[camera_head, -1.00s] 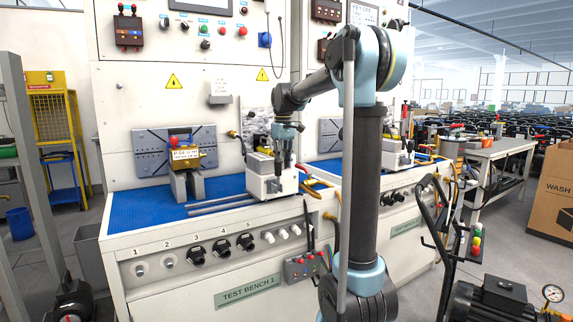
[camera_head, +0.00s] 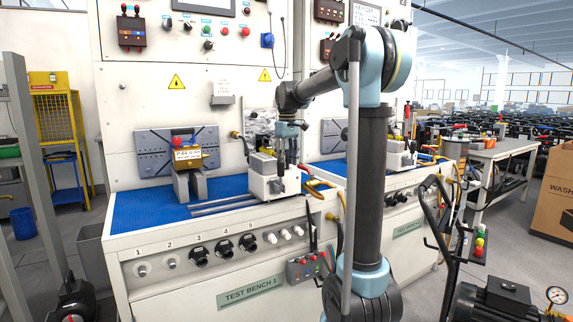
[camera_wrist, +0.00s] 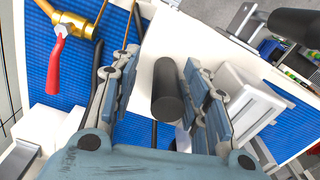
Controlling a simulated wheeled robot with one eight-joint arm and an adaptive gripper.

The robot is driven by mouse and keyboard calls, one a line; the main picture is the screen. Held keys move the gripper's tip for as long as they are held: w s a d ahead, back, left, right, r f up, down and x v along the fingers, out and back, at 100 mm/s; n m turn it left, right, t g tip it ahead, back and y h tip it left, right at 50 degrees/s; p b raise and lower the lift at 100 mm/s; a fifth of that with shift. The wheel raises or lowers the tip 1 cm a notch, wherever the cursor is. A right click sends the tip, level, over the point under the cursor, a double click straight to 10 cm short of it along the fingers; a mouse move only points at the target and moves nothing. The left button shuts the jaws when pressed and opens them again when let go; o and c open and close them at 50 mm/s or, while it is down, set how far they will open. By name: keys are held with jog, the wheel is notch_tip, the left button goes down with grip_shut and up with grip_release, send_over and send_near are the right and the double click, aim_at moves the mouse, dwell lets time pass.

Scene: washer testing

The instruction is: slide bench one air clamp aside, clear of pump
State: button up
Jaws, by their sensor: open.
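The air clamp (camera_head: 263,180) is a white block on the blue mat of bench one, right of the pump. The pump (camera_head: 189,159) is a brass body with a red knob and a white tag, on a grey stand. My gripper (camera_head: 288,160) is at the clamp, pointing down. In the wrist view my gripper (camera_wrist: 160,88) is open, with a dark cylindrical post (camera_wrist: 167,92) of the clamp between its fingers. Gaps show beside the post; contact cannot be told.
Two metal rails (camera_head: 224,204) lie on the mat in front of the pump and clamp. A grey perforated plate (camera_head: 153,152) stands behind the pump. Hoses (camera_head: 318,185) run along the bench right of the clamp. Blue mat (camera_head: 140,210) is bare at the left.

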notch_tip(320, 180, up, 11)
jog(key=shift+w+r, duration=0.1)
dwell(0.3)
dwell(0.5)
jog(key=s+d+f+m, duration=0.1)
jog(key=s+d+f, duration=0.2)
jog(key=s+f, duration=0.3)
jog(key=s+d+f+m+t, duration=0.1)
jog(key=s+d+f+m, duration=0.15)
jog(key=s, duration=0.55)
jog(key=s+d+f, duration=0.4)
jog(key=s+f, duration=0.1)
jog(key=s, duration=0.2)
jog(key=s+d+f+m, duration=0.2)
jog(key=s+f, duration=0.6)
jog(key=f, duration=0.3)
jog(key=s+d+f+m+t, duration=0.1)
jog(key=s+f+m, duration=0.1)
jog(key=s+f, duration=0.7)
notch_tip(320, 180, down, 2)
jog(key=shift+d+f, duration=0.1)
jog(key=shift+d, duration=0.25)
jog(key=shift+w+f, duration=0.2)
jog(key=shift+w, duration=0.25)
